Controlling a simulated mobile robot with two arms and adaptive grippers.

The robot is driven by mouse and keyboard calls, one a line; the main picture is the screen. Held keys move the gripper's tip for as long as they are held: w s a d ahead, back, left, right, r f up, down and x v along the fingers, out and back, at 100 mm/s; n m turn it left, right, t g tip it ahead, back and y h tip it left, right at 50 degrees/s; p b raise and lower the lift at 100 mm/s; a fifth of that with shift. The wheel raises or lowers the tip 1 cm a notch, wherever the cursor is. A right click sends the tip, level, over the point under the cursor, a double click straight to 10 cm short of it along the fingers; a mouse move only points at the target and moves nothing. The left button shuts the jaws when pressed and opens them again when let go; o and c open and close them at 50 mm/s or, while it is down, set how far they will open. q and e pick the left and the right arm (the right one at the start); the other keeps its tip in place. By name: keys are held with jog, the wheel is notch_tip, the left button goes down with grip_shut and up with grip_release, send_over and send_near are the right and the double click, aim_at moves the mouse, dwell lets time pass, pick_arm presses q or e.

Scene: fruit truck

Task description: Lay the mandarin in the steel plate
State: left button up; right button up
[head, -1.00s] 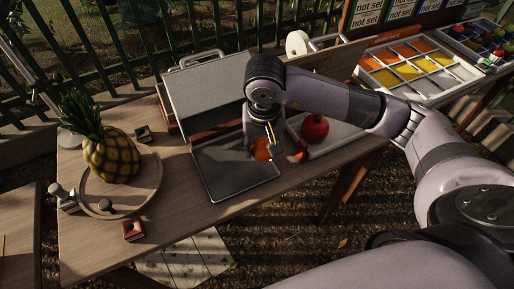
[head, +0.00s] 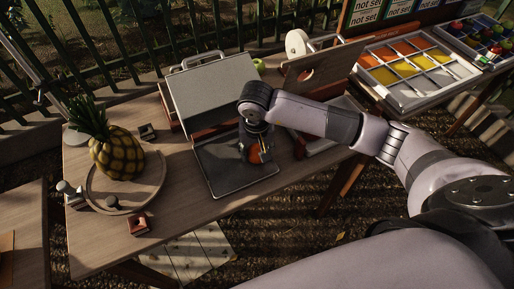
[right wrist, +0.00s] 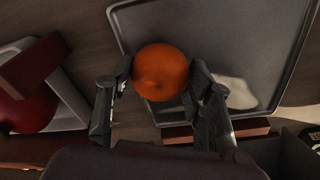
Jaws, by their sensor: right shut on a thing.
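The orange mandarin (head: 254,155) is between the fingers of my right gripper (head: 257,148), which is shut on it. In the right wrist view the mandarin (right wrist: 160,72) sits between the two fingertips. The steel plate (head: 225,178) is a flat dark grey tray with a raised rim on the wooden table. The mandarin is over its right part; I cannot tell whether it touches the surface. The plate (right wrist: 225,40) fills the upper right of the wrist view. My left gripper does not show.
A grey upright panel (head: 212,88) stands behind the plate. A pineapple (head: 118,157) and a round wooden board (head: 150,172) are at left. A red fruit (right wrist: 28,108) lies in a tray to the right of the plate, mostly behind my arm. Food trays (head: 415,70) stand at back right.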

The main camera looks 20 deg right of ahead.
aim_at(256, 154)
jog(key=shift+f+b, duration=0.35)
jog(key=shift+b, duration=0.05)
jog(key=o, duration=1.3)
jog(key=shift+r, duration=0.1)
jog(key=shift+r+p, duration=0.35)
jog(key=shift+p, duration=0.15)
jog(key=shift+s+a+r+b, duration=0.2)
jog(key=shift+r+b, duration=0.2)
jog(key=shift+r, duration=1.55)
jog(key=shift+s+a+r+b, duration=0.1)
jog(key=shift+s+r+b, duration=0.25)
jog(key=shift+r, duration=1.65)
jog(key=shift+s+a+r+b, duration=0.1)
jog(key=shift+r+b, duration=0.4)
jog(key=shift+r, duration=1.45)
